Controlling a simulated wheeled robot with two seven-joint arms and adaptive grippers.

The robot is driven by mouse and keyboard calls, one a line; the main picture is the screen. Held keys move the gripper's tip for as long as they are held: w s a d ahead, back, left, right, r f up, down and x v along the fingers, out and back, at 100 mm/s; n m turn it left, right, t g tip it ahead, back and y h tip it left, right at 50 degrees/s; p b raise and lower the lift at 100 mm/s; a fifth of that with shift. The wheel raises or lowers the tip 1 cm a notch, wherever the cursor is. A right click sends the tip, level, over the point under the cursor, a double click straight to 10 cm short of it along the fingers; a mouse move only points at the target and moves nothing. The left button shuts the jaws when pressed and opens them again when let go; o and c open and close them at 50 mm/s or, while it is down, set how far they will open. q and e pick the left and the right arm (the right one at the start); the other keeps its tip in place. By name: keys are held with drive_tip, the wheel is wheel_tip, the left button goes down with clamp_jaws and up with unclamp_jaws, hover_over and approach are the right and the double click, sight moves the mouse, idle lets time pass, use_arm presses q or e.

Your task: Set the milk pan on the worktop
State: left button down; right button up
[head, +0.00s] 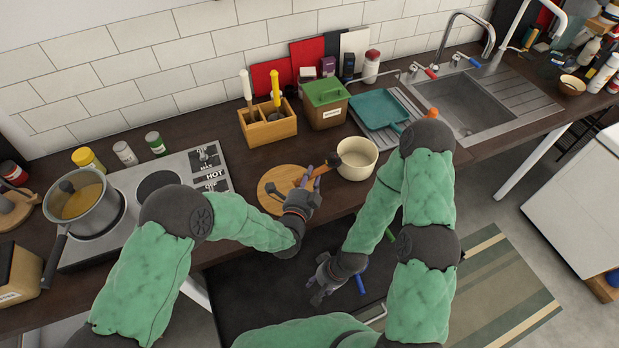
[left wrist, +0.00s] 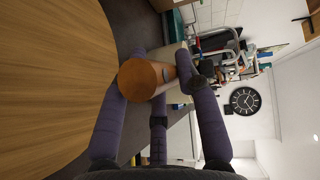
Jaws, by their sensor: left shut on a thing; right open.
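The cream milk pan (head: 357,168) is at the worktop's (head: 262,161) front edge, right of a round wooden board (head: 270,188). Its wooden handle points left toward my left gripper (head: 312,183), which is shut on it. The handle's round end shows between the fingers of my left gripper (left wrist: 157,85) in the left wrist view, with part of the cream pan (left wrist: 168,58) behind. The pan looks upright; I cannot tell whether its base touches the worktop. My right gripper (head: 327,282) is open and empty, low in front of the worktop.
A wooden utensil box (head: 268,128), a green-lidded bin (head: 326,108) and a teal tray (head: 378,110) stand behind the pan. The sink (head: 470,100) is to the right. A hob (head: 155,175) with a grey saucepan (head: 90,210) is at left.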

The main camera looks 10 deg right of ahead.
use_arm(q)
drive_tip(key=shift+r, duration=0.1)
drive_tip(key=c, duration=0.8)
unclamp_jaws()
drive_tip(key=shift+s, duration=0.1)
drive_tip(key=v, duration=1.2)
